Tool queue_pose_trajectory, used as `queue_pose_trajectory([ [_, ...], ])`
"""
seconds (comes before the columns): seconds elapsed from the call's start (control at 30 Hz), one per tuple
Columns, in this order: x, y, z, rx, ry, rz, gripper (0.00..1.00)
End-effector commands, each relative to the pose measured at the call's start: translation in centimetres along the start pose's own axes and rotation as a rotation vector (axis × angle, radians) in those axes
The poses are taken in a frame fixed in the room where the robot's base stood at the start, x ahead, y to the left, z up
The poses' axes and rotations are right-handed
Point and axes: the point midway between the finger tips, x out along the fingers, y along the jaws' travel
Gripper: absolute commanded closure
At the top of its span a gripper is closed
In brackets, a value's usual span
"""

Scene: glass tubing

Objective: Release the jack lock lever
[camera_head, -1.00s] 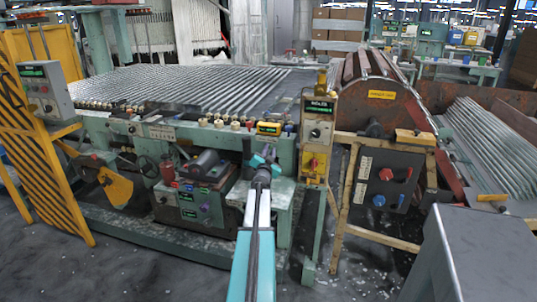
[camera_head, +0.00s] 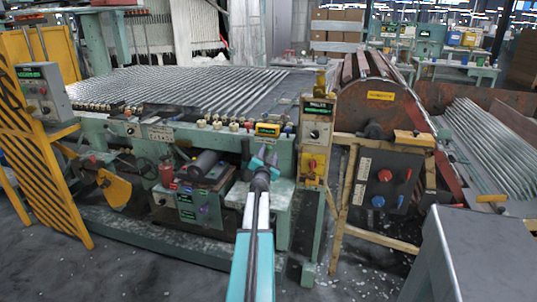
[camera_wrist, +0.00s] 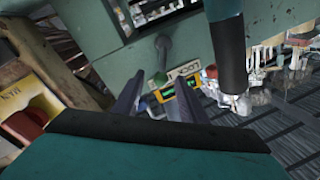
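I cannot tell how far the tips are from the knob, and no contact shows. In the head view my gripper (camera_head: 264,160) is at the right end of the teal machine's front (camera_head: 220,136). There the lever cannot be made out behind it.
A yellow box with a red button (camera_head: 313,164) stands just right of my gripper and also shows at left in the wrist view (camera_wrist: 28,118). A dark cylinder (camera_wrist: 228,52) crosses the wrist view at right. Grey floor lies in front of the machine.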

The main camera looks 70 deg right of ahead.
Motion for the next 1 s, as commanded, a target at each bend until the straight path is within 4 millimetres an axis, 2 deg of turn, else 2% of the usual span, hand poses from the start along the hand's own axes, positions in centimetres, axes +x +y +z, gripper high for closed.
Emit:
queue_pose_trajectory([
  [1.0, -9.2, 0.1, 0.0, 0.001, -0.001, 0.000, 0.61],
])
